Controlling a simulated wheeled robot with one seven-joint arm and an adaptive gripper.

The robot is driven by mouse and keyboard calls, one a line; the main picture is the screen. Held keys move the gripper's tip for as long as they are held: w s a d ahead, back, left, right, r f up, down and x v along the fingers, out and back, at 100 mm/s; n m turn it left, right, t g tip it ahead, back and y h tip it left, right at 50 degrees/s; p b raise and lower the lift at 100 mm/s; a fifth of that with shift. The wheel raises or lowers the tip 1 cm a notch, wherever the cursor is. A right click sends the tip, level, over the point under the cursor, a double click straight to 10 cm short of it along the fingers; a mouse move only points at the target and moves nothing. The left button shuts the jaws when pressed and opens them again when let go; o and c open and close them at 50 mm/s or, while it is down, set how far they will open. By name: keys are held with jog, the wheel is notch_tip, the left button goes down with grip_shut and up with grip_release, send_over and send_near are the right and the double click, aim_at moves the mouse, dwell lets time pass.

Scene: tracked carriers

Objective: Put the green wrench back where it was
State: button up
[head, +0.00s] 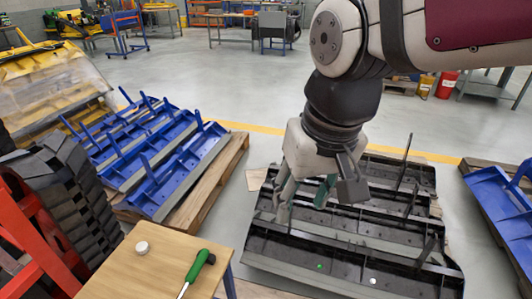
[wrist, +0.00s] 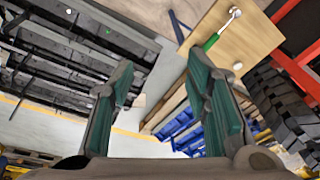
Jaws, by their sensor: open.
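A green-handled tool (head: 197,265), which I take for the green wrench, lies on the wooden tabletop at the bottom left of the head view. Its silver shaft runs off the lower picture edge. In the wrist view the green-handled tool (wrist: 212,41) shows more fully, with a silver head at its upper end. My gripper (head: 303,203) is open and empty, above the black carriers and to the right of the table. In the wrist view my gripper (wrist: 162,62) shows two spread teal fingers, with the tool beyond them and apart.
The wooden table (head: 155,275) also bears a small white disc (head: 142,247). Black carriers (head: 310,284) lie below my gripper, with upright posts, a green dot and a white dot. Blue carriers (head: 185,180) lie on a pallet at left. Open floor (head: 220,85) lies behind.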

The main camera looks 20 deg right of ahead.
jog(key=s+d+n, duration=0.1)
jog(key=s+d, duration=0.1)
jog(key=s, duration=0.5)
jog(key=shift+t, duration=0.3)
jog(key=shift+f, duration=0.1)
notch_tip(320, 180, up, 6)
jog(key=t+p, duration=0.1)
jog(key=p, duration=0.4)
jog(key=shift+r, duration=0.25)
jog(key=shift+w, duration=0.15)
